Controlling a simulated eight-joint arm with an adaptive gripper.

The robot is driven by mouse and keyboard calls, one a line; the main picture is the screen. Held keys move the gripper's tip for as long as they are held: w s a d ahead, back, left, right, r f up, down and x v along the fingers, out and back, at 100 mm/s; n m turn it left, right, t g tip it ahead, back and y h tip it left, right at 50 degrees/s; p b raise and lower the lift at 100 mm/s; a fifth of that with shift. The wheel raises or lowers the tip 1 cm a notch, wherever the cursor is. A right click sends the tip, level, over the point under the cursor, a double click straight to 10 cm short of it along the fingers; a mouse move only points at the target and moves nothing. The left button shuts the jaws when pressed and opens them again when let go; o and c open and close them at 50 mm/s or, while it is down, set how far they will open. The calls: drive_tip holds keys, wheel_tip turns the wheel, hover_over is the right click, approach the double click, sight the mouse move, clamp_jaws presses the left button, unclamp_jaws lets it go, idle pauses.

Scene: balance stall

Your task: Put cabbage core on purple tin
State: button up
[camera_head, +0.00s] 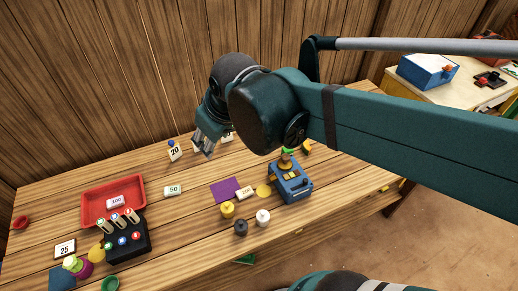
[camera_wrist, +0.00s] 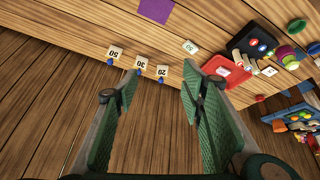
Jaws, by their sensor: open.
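A purple round thing (camera_head: 86,270), likely the purple tin, stands at the front left of the table. It also shows at the upper right of the wrist view (camera_wrist: 284,52). A small pale-green thing (camera_head: 70,262), perhaps the cabbage core, overlaps it in the head view. I cannot tell whether it rests on the purple thing or beside it. My gripper (camera_head: 205,150) is open and empty above the back of the table, well apart from both. Its two green fingers are spread in the wrist view (camera_wrist: 160,88).
A red tray (camera_head: 88,207), a black block with pegs (camera_head: 128,250) and a blue device (camera_head: 290,187) stand on the table. A purple square (camera_head: 224,190), several number cards and small weights lie around the middle. A wooden wall borders the back.

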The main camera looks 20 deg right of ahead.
drive_tip(key=s+d+f+m+t+h, duration=0.1)
drive_tip(key=s+d+f+m, duration=0.1)
drive_tip(key=s+d+m, duration=0.2)
drive_tip(key=s+d, duration=0.3)
drive_tip(key=d, duration=0.3)
drive_tip(key=shift+s+m+t, duration=0.15)
drive_tip(key=shift+m+t, duration=0.25)
wheel_tip(320, 180, down, 5)
drive_tip(key=b, duration=0.5)
drive_tip(key=shift+r, duration=0.1)
idle(0.8)
